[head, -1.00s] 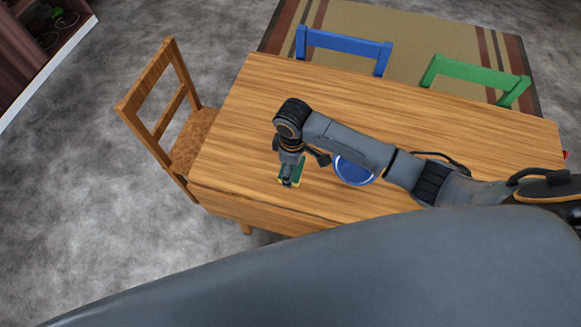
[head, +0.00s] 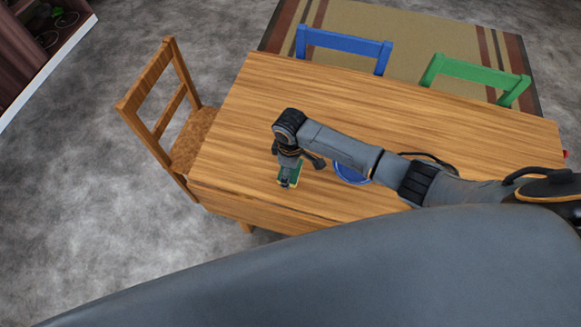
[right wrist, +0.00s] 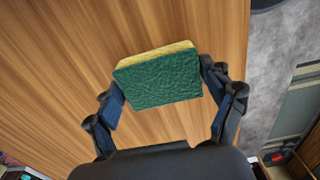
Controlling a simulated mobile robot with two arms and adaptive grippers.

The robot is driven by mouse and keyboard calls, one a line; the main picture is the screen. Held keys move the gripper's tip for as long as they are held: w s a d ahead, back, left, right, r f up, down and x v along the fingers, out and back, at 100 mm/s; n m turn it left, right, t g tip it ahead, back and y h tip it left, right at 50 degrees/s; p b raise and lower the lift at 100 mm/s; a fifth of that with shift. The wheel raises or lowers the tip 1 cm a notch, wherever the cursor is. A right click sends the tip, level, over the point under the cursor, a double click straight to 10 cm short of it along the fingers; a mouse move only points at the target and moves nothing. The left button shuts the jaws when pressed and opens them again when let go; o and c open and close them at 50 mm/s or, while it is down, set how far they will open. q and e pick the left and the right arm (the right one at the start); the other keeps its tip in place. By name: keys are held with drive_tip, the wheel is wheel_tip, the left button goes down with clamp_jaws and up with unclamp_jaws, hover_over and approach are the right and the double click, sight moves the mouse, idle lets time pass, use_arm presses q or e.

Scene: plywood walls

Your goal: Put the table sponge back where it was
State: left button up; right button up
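The sponge, green with a yellow layer, shows in the head view (head: 296,174) at the near left part of the wooden table (head: 235,135). It fills the middle of the right wrist view (right wrist: 158,82), green face toward the camera. My right gripper (head: 289,177) points down there, with one finger on each side of the sponge; in the right wrist view the fingers (right wrist: 162,88) sit against its left and right edges. It looks shut on the sponge, close above or at the tabletop; I cannot tell whether the sponge touches the wood. My left gripper is not in view.
A blue bowl or plate (head: 350,174) is on the table, partly hidden under my right arm. A wooden chair (head: 165,115) stands at the left end; a blue chair (head: 345,43) and a green chair (head: 478,75) stand at the far side. The far tabletop is clear.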

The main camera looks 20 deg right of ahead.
drive_tip(key=shift+o, duration=1)
wheel_tip(320, 180, up, 12)
drive_tip(key=shift+r, duration=0.2)
drive_tip(key=shift+f, duration=0.1)
